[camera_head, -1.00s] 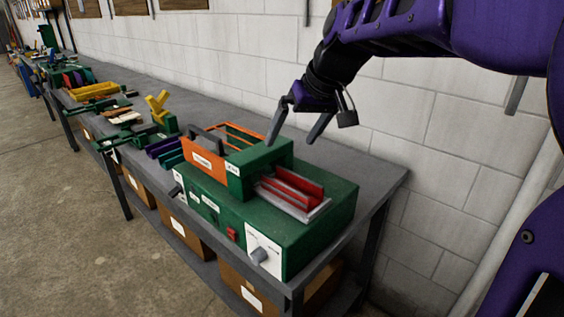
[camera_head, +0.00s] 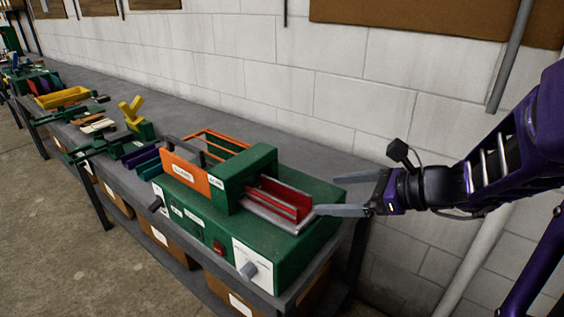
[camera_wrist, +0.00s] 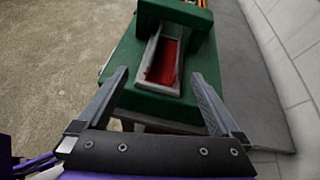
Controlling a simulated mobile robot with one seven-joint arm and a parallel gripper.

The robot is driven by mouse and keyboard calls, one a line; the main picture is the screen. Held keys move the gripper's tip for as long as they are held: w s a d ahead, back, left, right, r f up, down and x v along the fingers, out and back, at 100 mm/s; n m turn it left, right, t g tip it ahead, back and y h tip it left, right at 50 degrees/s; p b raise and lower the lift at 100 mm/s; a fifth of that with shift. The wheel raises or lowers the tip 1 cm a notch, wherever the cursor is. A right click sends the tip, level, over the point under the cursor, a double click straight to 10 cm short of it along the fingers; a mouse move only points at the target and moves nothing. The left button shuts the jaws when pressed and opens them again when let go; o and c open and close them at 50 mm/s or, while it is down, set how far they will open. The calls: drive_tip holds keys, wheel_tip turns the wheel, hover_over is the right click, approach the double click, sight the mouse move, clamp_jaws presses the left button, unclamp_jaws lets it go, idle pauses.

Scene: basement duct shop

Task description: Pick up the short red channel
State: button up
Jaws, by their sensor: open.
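The short red channel (camera_head: 283,198) lies in a light grey tray (camera_head: 262,212) on the right end of the green machine (camera_head: 310,245). Its left end reaches toward the green block housing (camera_head: 246,178). My gripper (camera_head: 328,194) is open and empty, just right of the channel's near end, with its fingers pointing left at it. In the wrist view the red channel (camera_wrist: 162,64) lies in the tray ahead, between the lines of my open fingers (camera_wrist: 161,86). The fingers appear apart from it.
An orange-sided carrier (camera_head: 193,172) with a dark handle stands left of the green housing. Further left on the grey bench are a yellow V-shaped piece (camera_head: 131,110) and a yellow tray (camera_head: 62,97). The white block wall (camera_head: 330,90) runs behind the bench.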

drive_tip(key=d+m+t, duration=0.1)
drive_tip(key=m, duration=0.1)
drive_tip(key=b, duration=0.6)
approach(278, 191)
drive_tip(key=a, duration=0.3)
drive_tip(key=shift+s+a+r, duration=0.2)
drive_tip(key=shift+r, duration=0.15)
drive_tip(key=b+x, duration=0.3)
drive_tip(key=x, duration=0.2)
drive_tip(key=shift+s+f, duration=0.2)
drive_tip(key=shift+w+a, duration=0.15)
drive_tip(key=shift+c, duration=0.3)
drive_tip(key=c, duration=1.3)
drive_tip(key=shift+r, duration=0.15)
